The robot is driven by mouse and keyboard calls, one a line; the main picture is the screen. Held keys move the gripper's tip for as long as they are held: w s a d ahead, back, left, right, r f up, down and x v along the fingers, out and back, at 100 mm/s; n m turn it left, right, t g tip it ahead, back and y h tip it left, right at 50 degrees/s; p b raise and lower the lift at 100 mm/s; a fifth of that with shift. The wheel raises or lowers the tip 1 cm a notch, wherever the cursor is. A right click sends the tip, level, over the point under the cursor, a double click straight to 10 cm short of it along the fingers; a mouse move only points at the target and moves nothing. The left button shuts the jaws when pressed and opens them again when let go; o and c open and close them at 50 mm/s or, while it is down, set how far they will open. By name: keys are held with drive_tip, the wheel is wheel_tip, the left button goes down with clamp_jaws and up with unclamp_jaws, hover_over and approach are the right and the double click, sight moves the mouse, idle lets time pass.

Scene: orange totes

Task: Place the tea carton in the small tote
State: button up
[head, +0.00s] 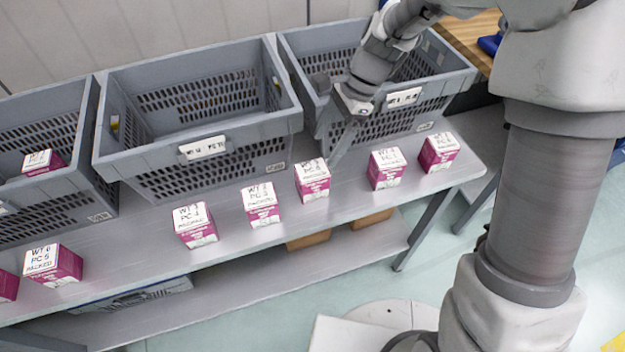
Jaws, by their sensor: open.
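Several small pink-and-white cartons stand in a row on the grey table in the head view. Their tops carry printed letters; I cannot tell which one is the tea carton. My gripper (326,148) is open, pointing down just above and behind the middle carton (313,186), with nothing seen between its fingers. Whether it touches that carton is unclear. Grey perforated totes stand behind the row: a left one (88,125), a middle one (205,135) and a right one (425,88) partly hidden by my arm. None is orange, and I cannot tell which is the small tote.
Another carton (45,162) sits in the left tote. Two cartons (386,169) (438,152) stand right of my gripper, others (261,205) (195,226) to its left. A lower shelf (300,268) holds brown boxes (308,240). The table's front strip (130,245) has bare gaps.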

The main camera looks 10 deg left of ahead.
sight(313, 169)
drive_tip(key=x, duration=0.7)
drive_tip(key=shift+f, duration=0.3)
clamp_jaws()
